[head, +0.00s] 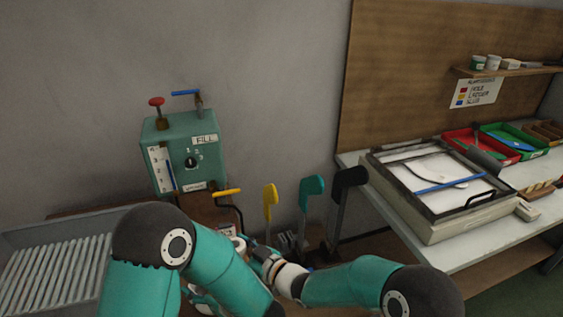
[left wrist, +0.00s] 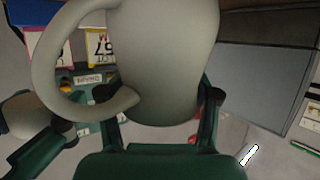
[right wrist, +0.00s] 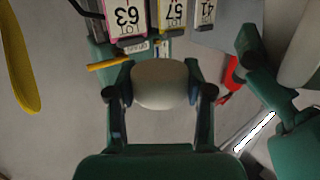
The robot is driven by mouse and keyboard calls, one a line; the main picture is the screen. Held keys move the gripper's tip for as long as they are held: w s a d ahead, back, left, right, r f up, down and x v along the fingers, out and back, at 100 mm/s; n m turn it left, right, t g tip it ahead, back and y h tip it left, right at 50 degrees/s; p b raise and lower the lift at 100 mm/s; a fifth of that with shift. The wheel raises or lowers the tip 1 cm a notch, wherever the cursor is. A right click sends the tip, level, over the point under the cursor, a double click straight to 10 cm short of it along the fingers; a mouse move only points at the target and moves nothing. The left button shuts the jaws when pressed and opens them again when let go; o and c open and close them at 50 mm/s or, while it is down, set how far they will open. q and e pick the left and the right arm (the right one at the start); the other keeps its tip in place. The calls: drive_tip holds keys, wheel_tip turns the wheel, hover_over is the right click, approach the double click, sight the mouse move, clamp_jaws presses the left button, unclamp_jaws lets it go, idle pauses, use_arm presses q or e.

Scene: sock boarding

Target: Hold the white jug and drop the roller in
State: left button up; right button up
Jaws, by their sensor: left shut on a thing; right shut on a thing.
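The white jug (left wrist: 170,50) fills the upper middle of the left wrist view, its looped handle (left wrist: 48,65) to the left. My left gripper (left wrist: 160,100) is shut on the jug's body, one finger on each side. In the right wrist view my right gripper (right wrist: 158,80) is shut on a pale, rounded piece, which looks like the roller (right wrist: 160,92). Part of the jug (right wrist: 295,45) shows at that view's right edge, beside my left gripper and apart from the roller. The jug's opening and inside are hidden. In the head view my arms largely cover both grippers.
A green dispenser box (head: 210,155) with taps stands against the wall. Yellow (head: 270,200), teal (head: 312,192) and black (head: 346,185) upright paddles stand right of it. A ribbed grey tray (head: 105,222) is at left. A bench (head: 440,256) with a framed screen is at right.

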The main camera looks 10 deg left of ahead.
drive_tip(key=s+a+r+n+g, duration=0.2)
drive_tip(key=s+r+n+g, duration=0.7)
drive_tip(key=s+r+g, duration=0.3)
drive_tip(key=shift+y, duration=0.3)
drive_tip(key=shift+w+f, duration=0.25)
drive_tip(key=shift+f, duration=0.5)
drive_tip(key=shift+w+f, duration=0.2)
drive_tip(key=shift+f, duration=0.5)
drive_tip(key=shift+w+f, duration=0.25)
drive_tip(key=shift+f, duration=0.5)
drive_tip(key=o, duration=1.4)
drive_tip(key=v, duration=1.2)
drive_tip(key=shift+w+f, duration=0.2)
